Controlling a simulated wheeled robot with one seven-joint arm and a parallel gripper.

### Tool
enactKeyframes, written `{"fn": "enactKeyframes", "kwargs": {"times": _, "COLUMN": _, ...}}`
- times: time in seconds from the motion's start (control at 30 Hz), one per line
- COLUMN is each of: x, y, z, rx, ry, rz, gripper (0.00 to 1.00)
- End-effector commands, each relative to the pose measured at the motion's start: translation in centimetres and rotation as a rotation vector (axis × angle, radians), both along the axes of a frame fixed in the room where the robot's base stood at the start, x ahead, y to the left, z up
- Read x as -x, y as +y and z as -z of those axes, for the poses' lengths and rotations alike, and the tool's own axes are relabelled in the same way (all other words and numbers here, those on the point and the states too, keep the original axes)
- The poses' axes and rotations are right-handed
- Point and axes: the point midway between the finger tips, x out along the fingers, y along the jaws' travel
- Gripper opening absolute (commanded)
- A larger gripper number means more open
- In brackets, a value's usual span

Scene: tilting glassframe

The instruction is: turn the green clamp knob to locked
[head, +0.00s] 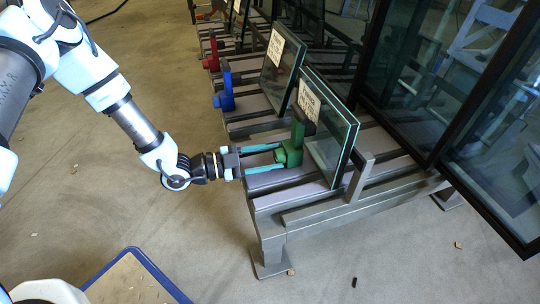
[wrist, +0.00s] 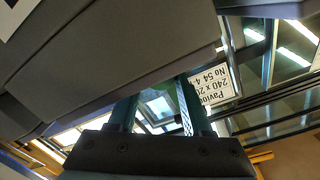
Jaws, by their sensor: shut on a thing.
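The green clamp (head: 296,140) stands upright on the near end of the slatted rack, against the front glass pane (head: 325,140). Its green knob (head: 282,156) faces left, towards my arm. My gripper (head: 279,157) reaches in level from the left, with its two teal fingers on either side of the knob and shut on it. I cannot read the knob's turn angle.
The grey rack (head: 330,214) carries a second labelled pane (head: 280,68), a blue clamp (head: 226,88) and a red clamp (head: 212,52) farther back. Large dark-framed glass (head: 405,75) stands at the right. A blue-edged board (head: 130,278) is at the bottom. The floor left of the rack is mostly clear.

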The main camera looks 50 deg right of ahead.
Motion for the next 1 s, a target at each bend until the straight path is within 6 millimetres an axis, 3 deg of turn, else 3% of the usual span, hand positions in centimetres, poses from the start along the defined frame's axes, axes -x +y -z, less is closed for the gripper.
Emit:
{"fn": "enactKeyframes", "kwargs": {"times": 0.37, "x": 0.03, "y": 0.01, "z": 0.04, "rx": 0.001, "ry": -0.003, "rz": 0.000, "gripper": 0.00}}
{"fn": "enactKeyframes", "kwargs": {"times": 0.4, "x": 0.03, "y": 0.01, "z": 0.04, "rx": 0.001, "ry": -0.003, "rz": 0.000, "gripper": 0.53}}
{"fn": "enactKeyframes", "kwargs": {"times": 0.63, "x": 0.03, "y": 0.01, "z": 0.03, "rx": 0.001, "ry": -0.003, "rz": 0.001, "gripper": 0.79}}
{"fn": "enactKeyframes", "kwargs": {"times": 1.0, "x": -0.68, "y": 0.78, "z": -0.17, "rx": 0.000, "ry": -0.003, "rz": -0.002, "gripper": 0.80}}
